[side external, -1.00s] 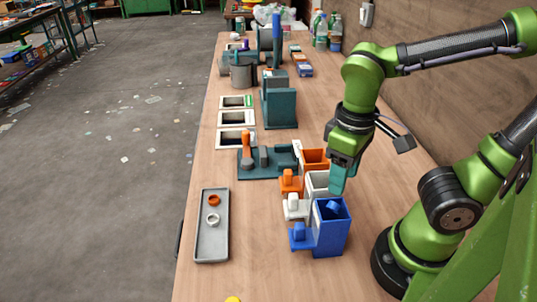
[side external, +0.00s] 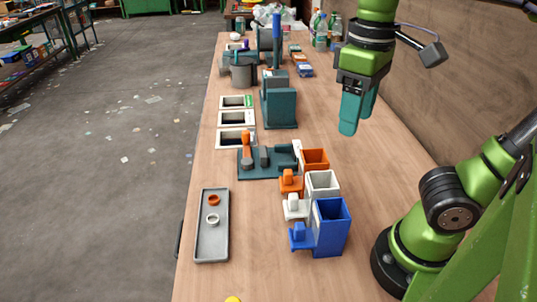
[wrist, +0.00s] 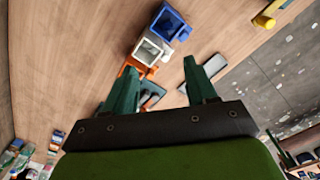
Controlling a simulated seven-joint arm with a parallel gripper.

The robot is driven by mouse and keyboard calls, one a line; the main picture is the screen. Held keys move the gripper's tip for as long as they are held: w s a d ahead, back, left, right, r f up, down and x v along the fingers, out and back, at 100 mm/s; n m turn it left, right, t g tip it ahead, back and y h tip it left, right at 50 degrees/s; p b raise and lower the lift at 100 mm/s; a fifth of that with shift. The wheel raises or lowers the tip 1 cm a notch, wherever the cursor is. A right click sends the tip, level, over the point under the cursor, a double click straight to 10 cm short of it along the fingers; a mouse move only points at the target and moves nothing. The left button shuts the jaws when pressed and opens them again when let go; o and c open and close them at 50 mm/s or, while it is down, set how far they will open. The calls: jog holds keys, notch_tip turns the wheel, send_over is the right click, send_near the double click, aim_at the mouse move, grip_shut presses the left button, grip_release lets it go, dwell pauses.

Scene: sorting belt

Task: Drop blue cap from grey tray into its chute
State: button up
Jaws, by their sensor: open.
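The blue chute (side external: 330,238) stands at the near end of a row of chutes, with a square open top; it also shows in the wrist view (wrist: 171,22). No blue cap is visible now in the tray, in my gripper or at the chute mouth; the chute's inside is too dark to tell. The grey tray (side external: 211,246) lies to the left, holding an orange cap (side external: 213,200) and a white cap (side external: 213,219). My gripper (side external: 358,120) is open and empty, raised above the table, behind and to the right of the chutes.
A white chute (side external: 322,184) and an orange chute (side external: 314,160) stand beside the blue one. A teal fixture (side external: 262,162) and teal block (side external: 280,108) are farther back.

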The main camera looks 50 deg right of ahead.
notch_tip(320, 180, up, 4)
jog(key=shift+f, duration=0.1)
jog(key=w+f+m+t+y, duration=0.1)
jog(key=w+f+m+t, duration=0.1)
jog(key=f, duration=0.3)
jog(key=w+d+f+m+t+y, duration=0.1)
jog(key=w+f+m+t, duration=0.1)
jog(key=w+f+t, duration=0.2)
jog(key=shift+d+f+m+t, duration=0.15)
jog(key=shift+f+m+t, duration=0.15)
jog(key=shift+f+t, duration=0.35)
